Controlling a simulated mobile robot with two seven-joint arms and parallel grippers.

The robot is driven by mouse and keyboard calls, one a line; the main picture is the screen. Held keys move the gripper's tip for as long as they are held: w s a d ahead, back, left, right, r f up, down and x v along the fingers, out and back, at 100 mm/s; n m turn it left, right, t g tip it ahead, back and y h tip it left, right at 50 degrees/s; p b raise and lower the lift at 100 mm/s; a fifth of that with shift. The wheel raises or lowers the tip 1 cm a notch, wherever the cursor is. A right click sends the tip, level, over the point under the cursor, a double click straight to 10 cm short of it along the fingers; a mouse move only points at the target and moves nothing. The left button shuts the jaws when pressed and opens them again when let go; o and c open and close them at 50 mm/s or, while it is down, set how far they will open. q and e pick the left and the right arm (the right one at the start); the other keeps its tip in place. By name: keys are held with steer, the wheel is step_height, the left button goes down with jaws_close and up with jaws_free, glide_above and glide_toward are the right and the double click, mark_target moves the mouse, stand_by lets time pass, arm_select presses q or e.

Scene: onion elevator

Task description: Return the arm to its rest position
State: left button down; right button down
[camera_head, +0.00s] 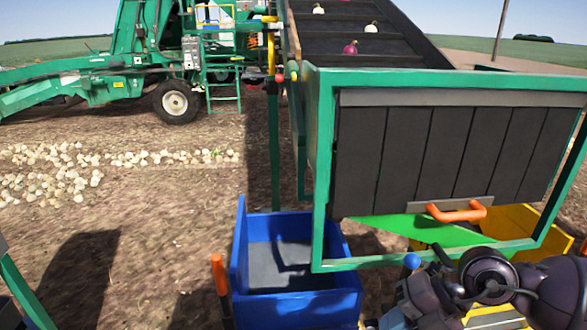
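My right arm (490,275) reaches in at the bottom right, dark grey, in front of the lower edge of the green frame. Its outer end, apparently with my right gripper (412,302), is near the bottom edge, just below a blue ball knob (412,261). The fingers do not show clearly, so I cannot tell if they are open or hold anything. My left gripper is not in view.
The conveyor (360,40) carries a few onions above a dark slatted flap with an orange handle (457,212). A blue crate (300,305) and an orange-topped lever (219,275) stand below. A yellow crate (525,222) is at right. Open soil lies left.

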steer(key=w+a+r+t+y, duration=0.3)
steer(key=a+r+y, duration=0.2)
steer(key=r+y, duration=0.15)
steer(key=w+d+m+t, duration=0.4)
steer(key=w+m+t, duration=0.2)
steer(key=m+t, duration=0.5)
steer(key=s+d+f+m+h, duration=0.2)
steer(key=d+f+m+h, duration=0.35)
steer(key=f+m, duration=0.3)
steer(key=s+d+f+m+h, duration=0.2)
steer(key=d+f+m+h, duration=0.2)
steer(key=f+m+h, duration=0.45)
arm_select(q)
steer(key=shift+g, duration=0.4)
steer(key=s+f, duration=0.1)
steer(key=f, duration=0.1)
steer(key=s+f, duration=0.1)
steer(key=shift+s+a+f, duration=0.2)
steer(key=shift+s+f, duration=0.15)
arm_select(e)
steer(key=s+d+f+m+g+h, duration=0.1)
steer(key=s+f, duration=0.5)
steer(key=s, duration=0.1)
steer(key=s+d+f+m+g, duration=0.1)
steer(key=s+f+m, duration=0.1)
steer(key=s+f, duration=0.5)
steer(key=shift+d+f+m+g+h, duration=0.25)
steer(key=shift+m+g+h, duration=0.05)
steer(key=shift+h, duration=0.05)
steer(key=shift+w, duration=0.1)
